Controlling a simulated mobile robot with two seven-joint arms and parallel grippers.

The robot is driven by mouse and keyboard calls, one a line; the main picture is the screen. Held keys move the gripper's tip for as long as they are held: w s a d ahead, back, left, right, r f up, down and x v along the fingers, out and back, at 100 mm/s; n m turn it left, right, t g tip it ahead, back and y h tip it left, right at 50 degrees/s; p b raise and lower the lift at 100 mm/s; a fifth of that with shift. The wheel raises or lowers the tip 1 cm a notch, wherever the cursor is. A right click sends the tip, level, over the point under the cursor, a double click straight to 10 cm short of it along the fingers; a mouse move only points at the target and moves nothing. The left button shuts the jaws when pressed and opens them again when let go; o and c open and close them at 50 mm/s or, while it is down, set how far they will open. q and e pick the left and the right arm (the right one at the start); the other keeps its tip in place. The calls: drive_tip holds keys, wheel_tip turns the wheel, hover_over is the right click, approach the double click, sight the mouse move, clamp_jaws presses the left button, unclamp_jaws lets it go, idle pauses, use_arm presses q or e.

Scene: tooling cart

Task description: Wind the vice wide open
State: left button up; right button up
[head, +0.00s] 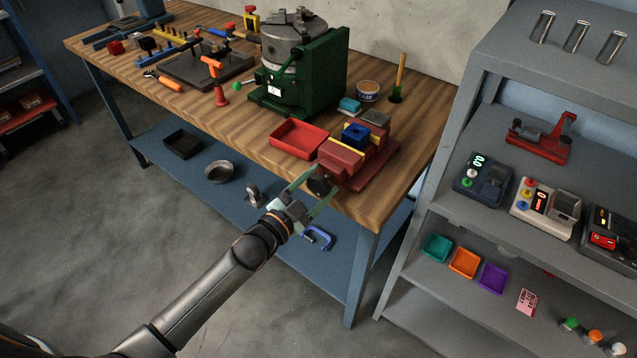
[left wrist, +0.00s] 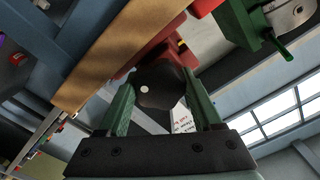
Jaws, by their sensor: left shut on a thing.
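The red vice (head: 345,158) sits at the front right corner of the wooden bench, with a blue block (head: 355,134) between its yellow-edged jaws. Its dark round handle knob (head: 318,185) faces the front edge. My left gripper (head: 316,188) reaches in from the front, its two green fingers on either side of the knob and shut on it. In the left wrist view the black knob (left wrist: 160,84) with a white dot sits between the fingers, with part of the red vice (left wrist: 150,45) behind it. My right gripper is not in view.
A red tray (head: 299,139) lies left of the vice. A green machine with a chuck (head: 312,75) stands behind it. A grey shelf rack (head: 480,110) stands close on the right. A lower blue shelf (head: 165,145) holds a bowl and clamps.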

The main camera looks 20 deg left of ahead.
use_arm(q)
drive_tip(key=o, duration=1)
drive_tip(key=shift+w+r, duration=0.1)
drive_tip(key=shift+r, duration=0.2)
drive_tip(key=shift+c, duration=0.2)
drive_tip(key=o, duration=0.4)
drive_tip(key=shift+d+f, duration=0.1)
drive_tip(key=shift+f, duration=0.15)
drive_tip(key=v, duration=1.2)
drive_tip(key=shift+s+b, duration=0.25)
drive_tip(key=shift+b, duration=0.15)
drive_tip(key=s+d+f+n+g+y, duration=0.1)
drive_tip(key=s+f+n+g, duration=0.1)
drive_tip(key=f, duration=0.4)
drive_tip(key=s+f+n+g+y, duration=0.1)
drive_tip(key=s+f+n+g, duration=0.2)
drive_tip(key=s+f, duration=0.3)
drive_tip(key=s+d+f+n+g+y, duration=0.1)
drive_tip(key=s+f+n+g, duration=0.2)
drive_tip(key=s+f, duration=0.3)
drive_tip(key=shift+d+f+n+y, duration=0.35)
drive_tip(key=shift+f+n+y, duration=0.05)
drive_tip(key=shift+n, duration=0.2)
